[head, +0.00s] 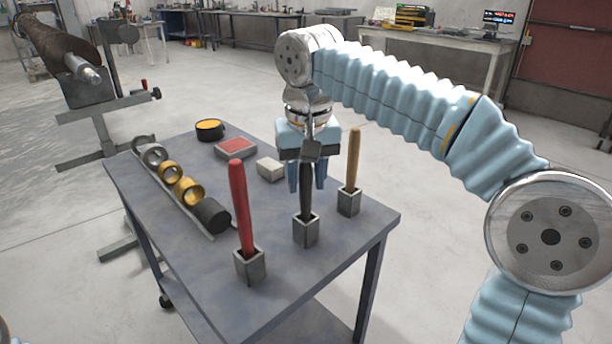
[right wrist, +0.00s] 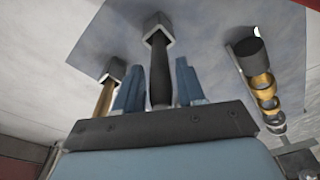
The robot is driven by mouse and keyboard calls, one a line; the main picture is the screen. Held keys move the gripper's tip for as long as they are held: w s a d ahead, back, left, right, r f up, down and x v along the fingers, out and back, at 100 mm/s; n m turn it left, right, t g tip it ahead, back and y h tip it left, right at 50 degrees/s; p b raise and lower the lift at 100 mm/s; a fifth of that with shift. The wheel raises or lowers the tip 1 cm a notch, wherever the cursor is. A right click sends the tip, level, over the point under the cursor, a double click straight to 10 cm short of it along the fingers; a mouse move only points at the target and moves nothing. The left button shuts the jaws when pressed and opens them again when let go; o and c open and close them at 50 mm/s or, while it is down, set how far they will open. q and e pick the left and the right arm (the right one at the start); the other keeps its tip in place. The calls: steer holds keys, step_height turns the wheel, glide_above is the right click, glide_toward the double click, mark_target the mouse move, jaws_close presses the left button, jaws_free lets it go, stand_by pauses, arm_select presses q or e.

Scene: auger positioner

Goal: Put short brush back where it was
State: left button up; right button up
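Three handled tools stand upright in small grey square holders on the table (head: 290,290): a red one (head: 240,205), a black one (head: 306,190) and a wooden one (head: 353,160). Only handles show, so I cannot tell by bristles which is the short brush. The black handle stands in the middle holder (head: 306,232). My right gripper (head: 307,185) points down at the black handle. In the right wrist view, the black handle (right wrist: 160,75) is between the two blue fingers, with gaps on both sides, so the gripper is open. My left gripper is out of view.
The red handle's holder (head: 249,268) and the wooden handle's holder (head: 348,203) flank the middle one closely. A rail of rings (head: 188,190), a round tin (head: 209,129), a red-topped block (head: 235,149) and a pale block (head: 270,168) occupy the table's back and left.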

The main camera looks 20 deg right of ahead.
steer(key=shift+o, duration=0.7)
steer(key=shift+r, duration=0.1)
step_height(320, 180, up, 12)
steer(key=s+p, duration=0.1)
steer(key=p, duration=0.2)
steer(key=shift+s+a, duration=0.2)
steer(key=shift+s, duration=0.05)
